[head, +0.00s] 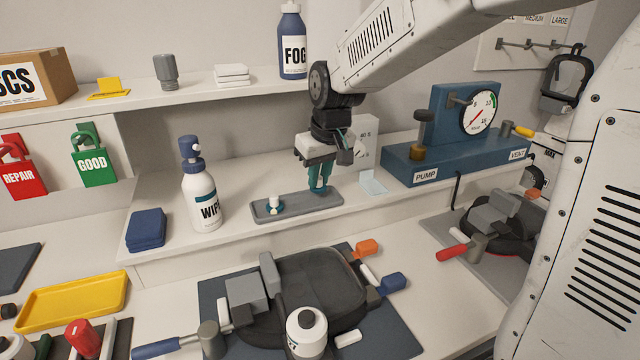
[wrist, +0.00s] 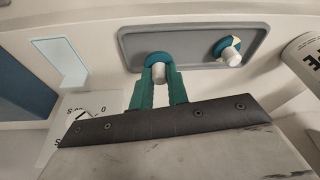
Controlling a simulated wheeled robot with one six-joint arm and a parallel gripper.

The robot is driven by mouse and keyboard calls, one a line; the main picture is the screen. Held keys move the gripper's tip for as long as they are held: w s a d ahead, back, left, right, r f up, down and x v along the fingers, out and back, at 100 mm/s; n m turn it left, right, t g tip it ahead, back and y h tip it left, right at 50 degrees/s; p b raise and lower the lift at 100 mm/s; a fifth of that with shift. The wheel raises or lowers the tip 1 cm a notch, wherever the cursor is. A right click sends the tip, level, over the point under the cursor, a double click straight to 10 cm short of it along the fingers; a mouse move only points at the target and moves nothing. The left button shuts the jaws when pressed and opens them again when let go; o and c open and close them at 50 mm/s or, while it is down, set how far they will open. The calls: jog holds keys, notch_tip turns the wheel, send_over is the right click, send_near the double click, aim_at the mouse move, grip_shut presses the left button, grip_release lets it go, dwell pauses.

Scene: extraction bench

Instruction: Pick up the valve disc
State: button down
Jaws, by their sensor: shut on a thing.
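My gripper (head: 319,187) points down over the right part of a grey tray (head: 297,208) on the raised bench ledge. In the wrist view its teal fingers (wrist: 158,82) are shut on a valve disc (wrist: 158,62), a teal round piece with a white stem. The fingers hide most of this disc in the head view. I cannot tell whether it still touches the tray. A second valve disc (head: 273,203), also teal with a white stem, lies in the left part of the tray; it also shows in the wrist view (wrist: 229,51).
A WIPE spray bottle (head: 203,195) and folded blue cloths (head: 146,230) stand left of the tray. The blue pump gauge stand (head: 450,150) is to the right, with a pale blue card (head: 374,182) before it. A dark mask (head: 300,290) lies on the lower bench in front.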

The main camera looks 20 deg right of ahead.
jog(key=s+a+r, duration=0.2)
jog(key=s, duration=1.4)
jog(key=shift+r, duration=0.25)
jog(key=shift+w, duration=0.15)
